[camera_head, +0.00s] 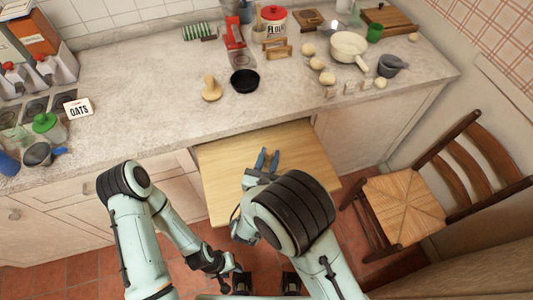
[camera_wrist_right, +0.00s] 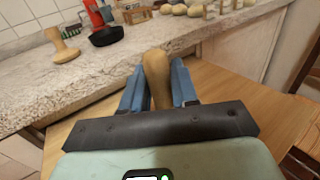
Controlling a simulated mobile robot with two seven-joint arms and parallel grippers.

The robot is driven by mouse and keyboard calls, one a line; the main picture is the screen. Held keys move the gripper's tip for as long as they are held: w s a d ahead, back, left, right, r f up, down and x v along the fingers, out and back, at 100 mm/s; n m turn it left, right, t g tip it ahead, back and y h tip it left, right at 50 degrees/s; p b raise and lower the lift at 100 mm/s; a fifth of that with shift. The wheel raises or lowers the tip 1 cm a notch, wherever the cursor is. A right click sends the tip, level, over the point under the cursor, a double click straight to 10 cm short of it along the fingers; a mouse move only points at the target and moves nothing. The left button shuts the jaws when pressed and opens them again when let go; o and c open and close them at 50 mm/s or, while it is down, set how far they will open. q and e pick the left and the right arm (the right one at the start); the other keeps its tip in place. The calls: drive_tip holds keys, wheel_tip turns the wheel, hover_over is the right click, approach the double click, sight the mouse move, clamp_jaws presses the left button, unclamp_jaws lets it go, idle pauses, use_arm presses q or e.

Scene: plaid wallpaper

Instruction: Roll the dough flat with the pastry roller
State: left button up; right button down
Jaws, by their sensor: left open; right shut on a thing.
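My right gripper (camera_head: 267,160) is over the pull-out wooden board below the counter's front edge. In the right wrist view its blue fingers (camera_wrist_right: 158,85) are shut on a tan, rounded wooden piece (camera_wrist_right: 156,70), which looks like the handle of the pastry roller. The rest of that piece is hidden by the gripper. My left gripper (camera_head: 223,282) is low in the picture, apart from the board, open and empty. I cannot make out any dough on the visible part of the board (camera_head: 225,165); my right arm hides some of it.
On the counter stand a wooden knobbed tool (camera_head: 211,89), a black bowl (camera_head: 244,81), a white pan (camera_head: 348,47) and several pale round items (camera_head: 327,78). A wooden chair (camera_head: 405,205) stands at right. The counter's front middle is clear.

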drive_tip(key=shift+s+d+r, duration=0.15)
drive_tip(key=shift+s+d, duration=0.4)
drive_tip(key=shift+s, duration=0.35)
drive_tip(key=shift+w+a+f, duration=0.15)
drive_tip(key=shift+w+a, duration=0.15)
drive_tip(key=shift+w, duration=0.2)
drive_tip(key=shift+w+a+f, duration=0.15)
drive_tip(key=shift+w+a, duration=0.15)
drive_tip(key=shift+w, duration=0.2)
drive_tip(key=shift+w+a, duration=0.3)
drive_tip(key=shift+w, duration=0.2)
drive_tip(key=shift+w+a, duration=0.25)
drive_tip(key=shift+w, duration=0.2)
drive_tip(key=shift+s+d+r, duration=0.1)
drive_tip(key=shift+s+d, duration=0.3)
drive_tip(key=shift+s, duration=0.3)
drive_tip(key=shift+s+d+r, duration=0.1)
drive_tip(key=shift+s+d, duration=0.3)
drive_tip(key=shift+s, duration=0.3)
drive_tip(key=shift+s+d+r, duration=0.1)
drive_tip(key=shift+s+d, duration=0.3)
drive_tip(key=shift+s, duration=0.3)
use_arm(q)
drive_tip(key=shift+f, duration=0.15)
use_arm(e)
drive_tip(key=shift+r, duration=0.1)
